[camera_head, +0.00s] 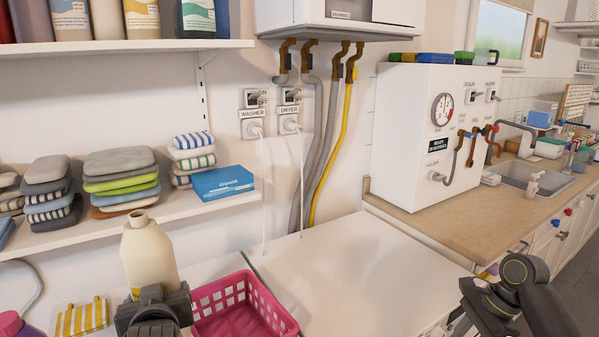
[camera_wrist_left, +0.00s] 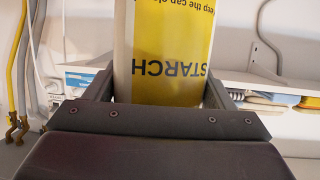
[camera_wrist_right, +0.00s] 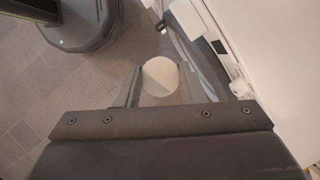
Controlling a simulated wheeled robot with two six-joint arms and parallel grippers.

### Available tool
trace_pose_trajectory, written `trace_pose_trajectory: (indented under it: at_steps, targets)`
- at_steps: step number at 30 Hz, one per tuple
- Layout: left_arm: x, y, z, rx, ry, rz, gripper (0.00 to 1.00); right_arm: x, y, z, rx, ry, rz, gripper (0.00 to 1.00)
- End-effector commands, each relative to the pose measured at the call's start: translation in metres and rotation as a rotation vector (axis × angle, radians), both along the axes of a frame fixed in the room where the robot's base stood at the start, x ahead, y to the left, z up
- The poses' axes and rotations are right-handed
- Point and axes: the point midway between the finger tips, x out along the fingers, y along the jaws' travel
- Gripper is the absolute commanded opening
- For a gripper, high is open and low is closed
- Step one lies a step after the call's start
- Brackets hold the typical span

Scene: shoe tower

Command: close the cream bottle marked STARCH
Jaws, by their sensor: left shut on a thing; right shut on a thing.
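The cream bottle (camera_head: 149,255) stands upright at the lower left in the head view, its narrow neck bare at the top. My left gripper (camera_head: 152,295) is shut around its body. The left wrist view shows the bottle's yellow label (camera_wrist_left: 165,55) with STARCH, upside down in that picture, between the fingers. My right gripper (camera_head: 468,290) is at the lower right, far from the bottle. In the right wrist view, it is shut on a small round cream cap (camera_wrist_right: 160,77). The cap cannot be made out in the head view.
A pink basket (camera_head: 240,305) stands right of the bottle. A striped yellow cloth (camera_head: 82,318) and a purple-topped container (camera_head: 12,325) lie left. The white top (camera_head: 345,265) between the grippers is clear. A shelf (camera_head: 190,208) with folded textiles and a blue box (camera_head: 222,182) is behind.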

Motion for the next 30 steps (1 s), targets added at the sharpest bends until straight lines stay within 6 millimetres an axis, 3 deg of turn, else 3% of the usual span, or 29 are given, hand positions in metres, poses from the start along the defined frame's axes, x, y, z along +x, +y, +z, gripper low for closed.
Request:
trace_pose_trajectory:
  at_steps: [6,12,30]
  targets:
    - [-0.008,-0.033,0.029,0.005,-0.012,-0.245,0.24,0.0,0.0,0.0,0.0,0.0,0.0,0.15]
    - [-0.016,-0.053,0.042,0.004,-0.009,-0.386,0.24,0.0,0.0,0.0,0.0,0.0,0.0,0.15]
    - [-0.02,-0.061,0.046,0.002,-0.006,-0.439,0.24,0.0,0.0,0.0,0.0,0.0,0.0,0.15]
